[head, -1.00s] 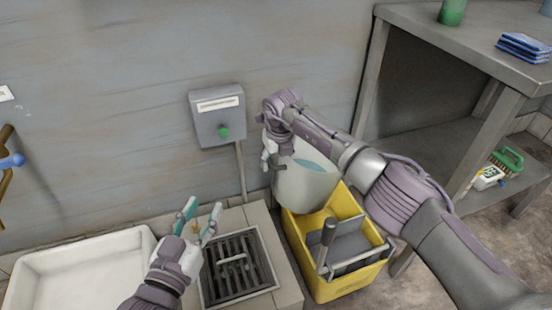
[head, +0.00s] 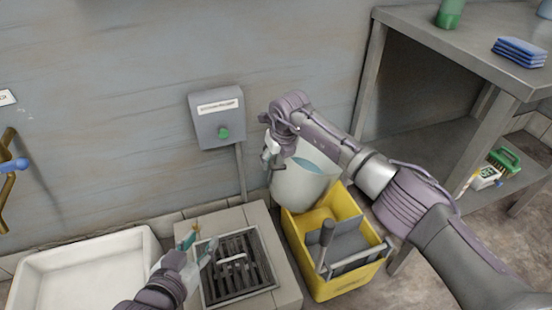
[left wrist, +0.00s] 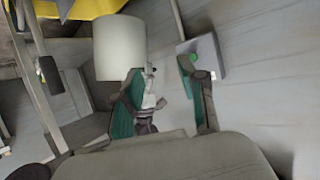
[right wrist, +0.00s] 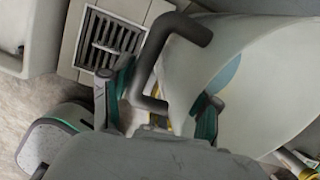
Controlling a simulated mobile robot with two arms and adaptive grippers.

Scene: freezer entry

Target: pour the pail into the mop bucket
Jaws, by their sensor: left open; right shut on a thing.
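The white pail (head: 297,188) hangs in the air above the back left of the yellow mop bucket (head: 333,287), with bluish liquid visible inside it. It looks slightly tilted. My right gripper (head: 270,154) is at its left side; in the right wrist view the pail (right wrist: 255,75) fills the right and its dark handle (right wrist: 150,75) runs between my right fingers (right wrist: 158,112). My left gripper (head: 199,252) is open and empty over the floor drain. In the left wrist view the pail (left wrist: 120,48) shows beyond my open left fingers (left wrist: 165,108).
The floor drain (head: 240,284) and a white basin (head: 85,262) are at the lower left. A grey wall box with a green button (head: 223,133) is behind. A metal table (head: 440,38) stands at the right. A wringer with a dark handle (head: 327,240) sits in the mop bucket.

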